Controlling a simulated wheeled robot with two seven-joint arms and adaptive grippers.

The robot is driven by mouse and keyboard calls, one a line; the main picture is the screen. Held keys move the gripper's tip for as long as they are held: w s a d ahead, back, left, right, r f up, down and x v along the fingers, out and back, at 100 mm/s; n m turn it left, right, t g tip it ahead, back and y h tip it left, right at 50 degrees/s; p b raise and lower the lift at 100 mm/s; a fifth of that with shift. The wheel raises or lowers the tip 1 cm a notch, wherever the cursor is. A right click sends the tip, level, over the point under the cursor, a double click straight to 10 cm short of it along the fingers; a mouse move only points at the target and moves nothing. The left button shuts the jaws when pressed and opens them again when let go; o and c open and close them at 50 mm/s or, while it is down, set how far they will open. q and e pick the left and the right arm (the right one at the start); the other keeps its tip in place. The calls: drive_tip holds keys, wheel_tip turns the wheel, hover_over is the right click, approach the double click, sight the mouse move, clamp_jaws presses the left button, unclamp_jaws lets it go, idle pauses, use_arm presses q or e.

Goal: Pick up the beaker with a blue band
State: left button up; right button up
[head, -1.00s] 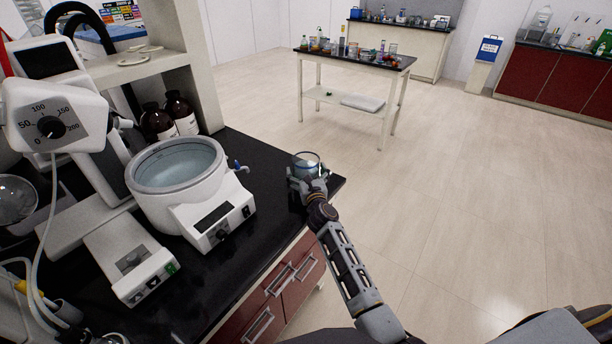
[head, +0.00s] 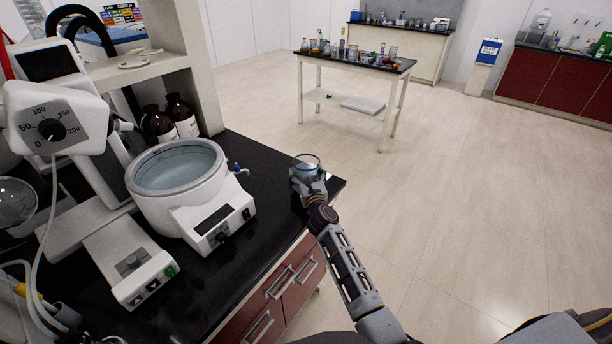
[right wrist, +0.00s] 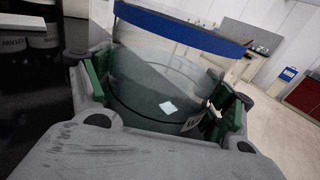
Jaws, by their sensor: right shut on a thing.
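The glass beaker with a blue band (head: 306,163) is at the right end of the black bench top in the head view. In the right wrist view the beaker (right wrist: 160,90) fills the middle, its blue band (right wrist: 180,28) running around the rim. My right gripper (head: 308,181) is shut on the beaker, with green-padded fingers (right wrist: 160,95) on both its sides. The beaker looks upright; I cannot tell whether its base touches the bench. My left gripper is not in view.
A white heating bath (head: 180,190) stands left of the beaker on the black bench (head: 262,150). Brown bottles (head: 180,115) stand behind the bath. The bench's right edge is close to the beaker, with open floor (head: 450,200) beyond. A table with glassware (head: 355,62) stands farther back.

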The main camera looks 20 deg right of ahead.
drive_tip(key=shift+r+p, duration=0.55)
drive_tip(key=shift+r, duration=0.75)
wheel_tip(320, 180, up, 8)
drive_tip(key=p, duration=0.2)
drive_tip(key=shift+f+p, duration=0.15)
drive_tip(key=shift+p, duration=0.25)
